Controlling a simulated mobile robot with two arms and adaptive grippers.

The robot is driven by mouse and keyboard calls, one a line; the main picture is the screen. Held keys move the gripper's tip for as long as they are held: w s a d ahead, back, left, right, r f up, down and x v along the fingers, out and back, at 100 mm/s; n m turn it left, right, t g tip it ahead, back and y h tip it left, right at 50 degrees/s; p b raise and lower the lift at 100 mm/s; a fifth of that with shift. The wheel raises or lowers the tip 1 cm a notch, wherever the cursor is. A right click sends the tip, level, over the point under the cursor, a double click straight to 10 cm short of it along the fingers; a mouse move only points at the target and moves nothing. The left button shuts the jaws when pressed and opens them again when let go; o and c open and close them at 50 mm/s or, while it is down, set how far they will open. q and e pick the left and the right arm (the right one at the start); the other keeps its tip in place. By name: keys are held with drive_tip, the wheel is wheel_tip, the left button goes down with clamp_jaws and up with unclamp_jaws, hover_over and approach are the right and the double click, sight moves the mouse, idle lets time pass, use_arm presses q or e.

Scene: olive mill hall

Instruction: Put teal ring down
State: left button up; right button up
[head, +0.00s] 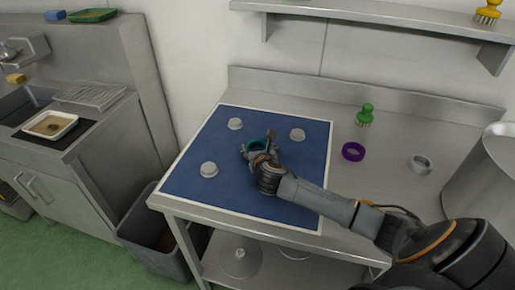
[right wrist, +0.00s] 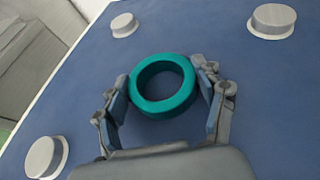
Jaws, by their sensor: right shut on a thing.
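The teal ring (head: 258,144) is at my right gripper (head: 258,150), over the middle of the blue mat (head: 200,185). In the right wrist view the ring (right wrist: 138,95) lies flat between the two fingers of my right gripper (right wrist: 165,95), which is shut on it. I cannot tell whether the ring touches the mat (right wrist: 265,85). Light grey round knobs stand on the mat around it: one at the back left (head: 235,123), one at the right (head: 297,134) and one at the front left (head: 209,169). My left gripper is not in view.
A purple ring (head: 353,144), a grey ring (head: 409,163) and a green brush (head: 365,115) are on the steel table right of the mat. A large metal vessel (head: 482,180) stands at the right edge. A grey bin (head: 140,232) is at the table's left.

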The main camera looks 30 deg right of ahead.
drive_tip(key=shift+f, duration=0.15)
drive_tip(key=o, duration=1.3)
